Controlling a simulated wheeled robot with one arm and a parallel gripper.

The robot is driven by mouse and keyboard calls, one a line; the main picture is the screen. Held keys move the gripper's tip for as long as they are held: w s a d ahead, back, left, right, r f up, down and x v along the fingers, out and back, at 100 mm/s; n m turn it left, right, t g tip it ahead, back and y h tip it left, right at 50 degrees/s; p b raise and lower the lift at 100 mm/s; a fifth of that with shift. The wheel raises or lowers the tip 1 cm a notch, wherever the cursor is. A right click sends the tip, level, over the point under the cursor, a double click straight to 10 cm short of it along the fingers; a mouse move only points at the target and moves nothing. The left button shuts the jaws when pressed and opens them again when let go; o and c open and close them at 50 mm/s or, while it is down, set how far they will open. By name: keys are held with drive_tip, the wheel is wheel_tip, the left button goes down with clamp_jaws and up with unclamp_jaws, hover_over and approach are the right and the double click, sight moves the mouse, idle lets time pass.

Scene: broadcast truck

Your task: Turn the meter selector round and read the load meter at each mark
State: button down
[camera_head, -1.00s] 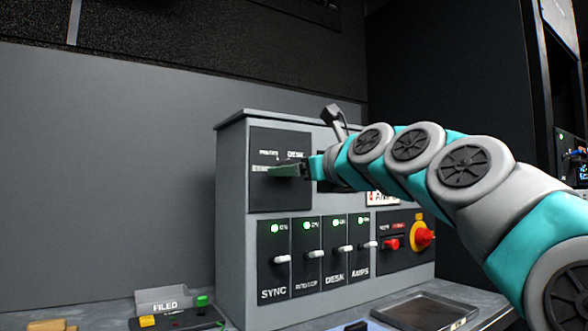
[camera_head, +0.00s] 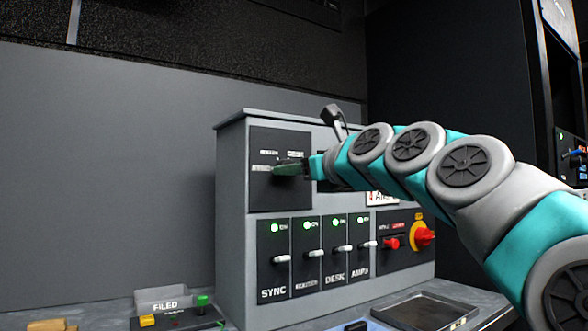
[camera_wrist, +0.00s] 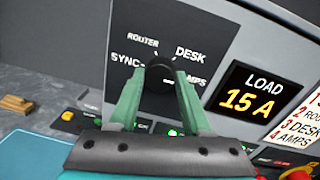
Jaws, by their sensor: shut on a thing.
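The meter selector (camera_wrist: 159,74) is a dark round knob on a black panel. Marks around it read SYNC, ROUTER, DESK and AMPS. My gripper (camera_wrist: 160,82) is shut on the knob, with one green finger on each side. In the head view my gripper (camera_head: 285,169) reaches the upper left panel from the right and hides the knob. I cannot tell surely which mark the knob points to. The load meter (camera_wrist: 257,92), right of the selector, shows LOAD 15 A in the wrist view. In the head view my arm mostly hides it.
Below the selector, several lever switches (camera_head: 314,254) have green lamps lit. A red and yellow rotary switch (camera_head: 423,236) sits at the right. A label card (camera_wrist: 301,126) lists numbered names. A black tray (camera_head: 428,311) and a FILED holder (camera_head: 166,299) stand on the desk.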

drive_tip(key=shift+n, duration=0.3)
drive_tip(key=shift+a+f+n+t+h+b, duration=0.25)
drive_tip(key=shift+n+b, duration=2.15)
drive_tip(key=shift+n, duration=6.05)
drive_tip(key=shift+d+r+n+t+h+b, duration=0.4)
drive_tip(key=shift+n+b, duration=2)
drive_tip(key=shift+n, duration=6.05)
drive_tip(key=shift+a+f+n, duration=0.2)
drive_tip(key=shift+a+n, duration=0.1)
